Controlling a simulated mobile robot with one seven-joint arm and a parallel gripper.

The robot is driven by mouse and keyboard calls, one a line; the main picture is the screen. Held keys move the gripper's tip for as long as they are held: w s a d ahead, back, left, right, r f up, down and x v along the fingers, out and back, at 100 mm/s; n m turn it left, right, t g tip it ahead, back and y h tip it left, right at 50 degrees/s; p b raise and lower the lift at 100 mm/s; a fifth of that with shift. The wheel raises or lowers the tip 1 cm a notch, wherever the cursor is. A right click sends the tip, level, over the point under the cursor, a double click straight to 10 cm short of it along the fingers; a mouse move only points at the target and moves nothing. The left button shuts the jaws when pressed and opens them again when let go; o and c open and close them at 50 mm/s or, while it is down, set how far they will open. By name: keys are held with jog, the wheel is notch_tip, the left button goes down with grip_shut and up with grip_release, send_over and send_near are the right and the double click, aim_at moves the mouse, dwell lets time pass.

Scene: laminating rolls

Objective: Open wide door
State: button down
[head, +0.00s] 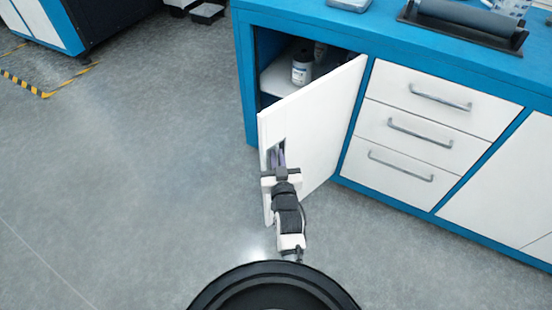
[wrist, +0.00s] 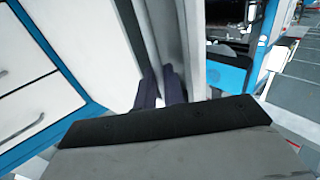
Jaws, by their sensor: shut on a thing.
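The wide door (head: 328,125) is a white cabinet door, hinged on its right side and swung partly open from the blue cabinet (head: 248,80). In the wrist view, my gripper's dark fingers (wrist: 161,88) are close together against the white door (wrist: 170,35). They are shut on the door's handle or edge; the fingers hide the exact contact. Behind the door, the cabinet's inside shows a light shelf (head: 275,80) with a white bottle (head: 302,66) on it.
White drawers (head: 420,115) with grey bar handles are right of the door. A roller device (head: 465,22) stands on the blue countertop. The grey floor (head: 130,170) left of the door is clear. Another blue-and-white cabinet (head: 50,22) is at the upper left.

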jog(key=shift+d+h, duration=0.3)
jog(key=shift+d, duration=0.75)
jog(key=c, duration=1.5)
grip_release()
jog(key=shift+w+d, duration=0.1)
jog(key=shift+d, duration=0.1)
jog(key=shift+a, duration=0.1)
jog(key=shift+a+f, duration=0.1)
jog(key=shift+a, duration=0.2)
jog(key=shift+s, duration=0.2)
